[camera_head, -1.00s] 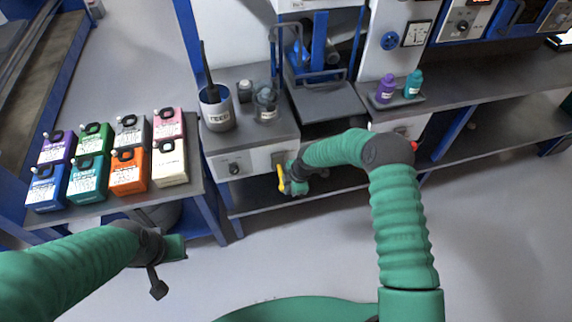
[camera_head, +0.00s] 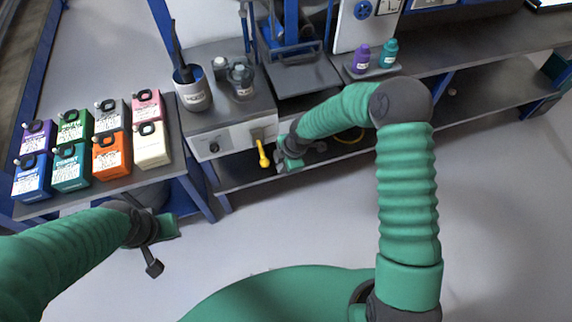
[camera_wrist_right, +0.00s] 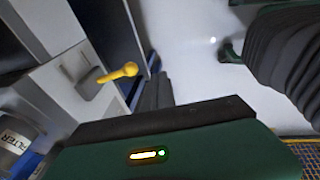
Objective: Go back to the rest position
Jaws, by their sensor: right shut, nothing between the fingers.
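My right gripper (camera_head: 281,166) is at the end of the green right arm, in front of the white machine cabinet (camera_head: 218,142). It is shut and empty, just to the right of the yellow lever (camera_head: 263,154) on the cabinet front, and a small gap seems to lie between them. In the right wrist view the yellow lever (camera_wrist_right: 122,72) sticks out from its grey mount, left of the dark fingers (camera_wrist_right: 152,93). My left gripper (camera_head: 151,256) hangs low at the left over the floor, in front of the box table; its finger opening cannot be made out.
Several coloured boxes (camera_head: 105,152) stand on a dark table (camera_head: 172,168) at left. Purple (camera_head: 361,59) and teal (camera_head: 388,54) bottles are on the right bench. The floor in front is clear.

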